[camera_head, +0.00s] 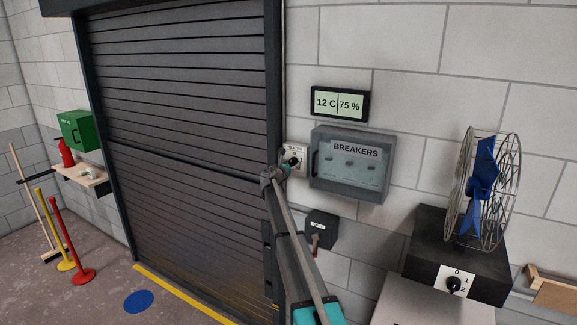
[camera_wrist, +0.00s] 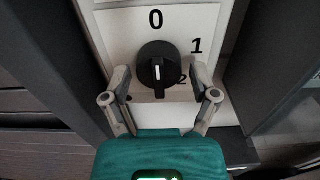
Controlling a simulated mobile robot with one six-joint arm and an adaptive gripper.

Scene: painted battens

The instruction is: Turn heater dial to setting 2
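The heater dial (camera_wrist: 158,64) is a black round knob on a white plate (camera_wrist: 112,24) marked 0 at the top, 1 at the upper right and 2 at the lower right. In the head view the heater plate (camera_head: 299,151) is on the wall between the shutter and the breaker box, partly covered by my arm. My gripper (camera_wrist: 160,76) is open, with one finger on each side of the dial's lower part. Gaps show between fingers and knob. The 2 is partly hidden by the right finger.
The grey breaker box (camera_head: 349,164) is just right of the heater plate, below a display (camera_head: 340,104) reading 12 C and 75 %. A black switch box (camera_head: 321,229) is below. A fan (camera_head: 483,188) with its own 0-1-2 dial (camera_head: 454,284) stands at right.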

